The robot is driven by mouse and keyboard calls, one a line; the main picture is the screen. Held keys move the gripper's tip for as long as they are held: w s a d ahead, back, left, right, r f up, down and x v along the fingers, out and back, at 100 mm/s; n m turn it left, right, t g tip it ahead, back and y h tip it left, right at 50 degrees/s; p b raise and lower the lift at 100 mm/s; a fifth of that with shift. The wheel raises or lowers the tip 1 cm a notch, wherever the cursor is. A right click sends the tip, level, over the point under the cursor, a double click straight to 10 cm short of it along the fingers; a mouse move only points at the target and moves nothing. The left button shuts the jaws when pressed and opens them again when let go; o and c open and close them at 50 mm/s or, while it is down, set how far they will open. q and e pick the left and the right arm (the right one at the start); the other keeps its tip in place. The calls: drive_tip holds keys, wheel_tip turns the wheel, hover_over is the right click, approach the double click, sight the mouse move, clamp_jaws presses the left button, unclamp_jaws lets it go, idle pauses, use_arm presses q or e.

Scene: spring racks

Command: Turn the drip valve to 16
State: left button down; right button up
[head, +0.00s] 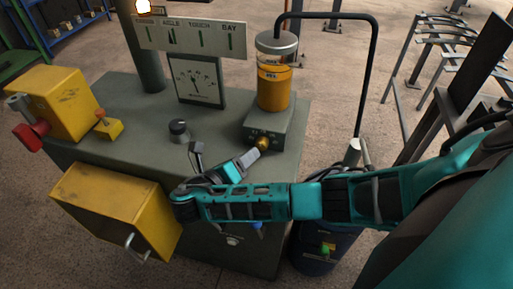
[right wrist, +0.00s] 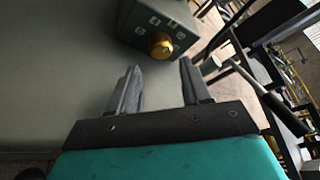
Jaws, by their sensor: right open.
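The brass knob (head: 263,143), which looks like the drip valve, sits on the front of a small grey box (head: 270,126). A clear bottle of amber liquid (head: 274,85) stands on that box. The knob also shows in the right wrist view (right wrist: 159,46), just beyond the fingertips, with small pale labels around it that I cannot read. My right gripper (head: 251,157) points at the knob from the front left. Its jaws are open, empty and apart from the knob, as the right wrist view shows (right wrist: 159,68). My left gripper is not in view.
A gauge (head: 197,78) and a sign board (head: 190,38) stand at the back of the grey bench (head: 140,105). A black knob (head: 178,131) and a yellow box (head: 62,100) are on its left. A yellow drawer (head: 115,215) sticks out in front. A black pipe (head: 368,80) runs down the right.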

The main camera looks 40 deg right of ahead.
sight(260, 146)
drive_tip(key=x, duration=0.6)
drive_tip(key=shift+d, duration=0.15)
drive_tip(key=c, duration=0.8)
drive_tip(key=shift+o, duration=0.2)
drive_tip(key=m+y, duration=0.1)
drive_tip(key=m, duration=0.1)
drive_tip(key=shift+s+m+t+y, duration=0.15)
drive_tip(key=shift+m+t+y, duration=0.15)
drive_tip(key=shift+d+r+m+t+y, duration=0.1)
drive_tip(key=shift+m+t+y, duration=0.5)
drive_tip(key=shift+m, duration=0.4)
